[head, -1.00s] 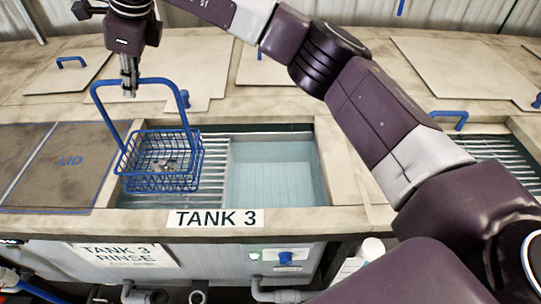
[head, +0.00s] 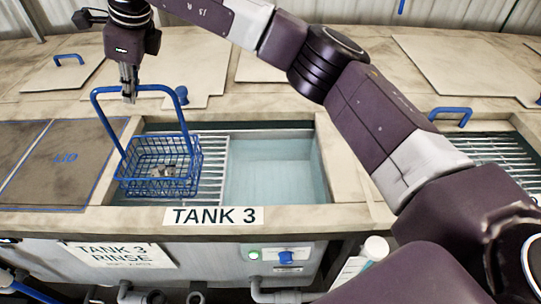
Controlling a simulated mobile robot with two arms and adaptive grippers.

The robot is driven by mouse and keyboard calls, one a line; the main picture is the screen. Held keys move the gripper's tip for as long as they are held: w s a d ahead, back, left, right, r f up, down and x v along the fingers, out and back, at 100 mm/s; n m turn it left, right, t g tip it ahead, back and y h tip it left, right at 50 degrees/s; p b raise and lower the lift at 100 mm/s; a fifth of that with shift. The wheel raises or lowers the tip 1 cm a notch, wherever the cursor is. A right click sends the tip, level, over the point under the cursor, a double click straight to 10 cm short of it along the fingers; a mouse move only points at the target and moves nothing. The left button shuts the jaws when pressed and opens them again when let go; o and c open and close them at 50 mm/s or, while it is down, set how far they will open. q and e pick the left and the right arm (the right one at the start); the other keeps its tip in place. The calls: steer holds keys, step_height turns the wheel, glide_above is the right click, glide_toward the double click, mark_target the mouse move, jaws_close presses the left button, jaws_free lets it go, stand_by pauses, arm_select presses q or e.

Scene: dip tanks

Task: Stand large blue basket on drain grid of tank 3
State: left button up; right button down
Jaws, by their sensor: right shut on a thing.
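The large blue basket (head: 158,182) is a wire basket with a tall handle and a few small grey parts inside. My right gripper (head: 129,97) is shut on the top bar of the basket's handle. Open water (head: 277,175) fills the right part of the tank. My left gripper is not in view.
A closed lid (head: 62,165) with a blue outline lies left of the tank. Another grid (head: 490,150) shows at the right. Flat covers with blue handles lie behind. A white bottle (head: 375,248) stands below the front edge. My right arm crosses above the tank's right side.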

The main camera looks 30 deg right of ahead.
steer(key=shift+f+b, duration=1.4)
steer(key=shift+f, duration=0.65)
steer(key=shift+f+b, duration=0.45)
steer(key=shift+f, duration=0.1)
steer(key=c, duration=2)
jaws_free()
steer(key=shift+o, duration=0.2)
steer(key=v, duration=1.2)
steer(key=shift+s, duration=0.1)
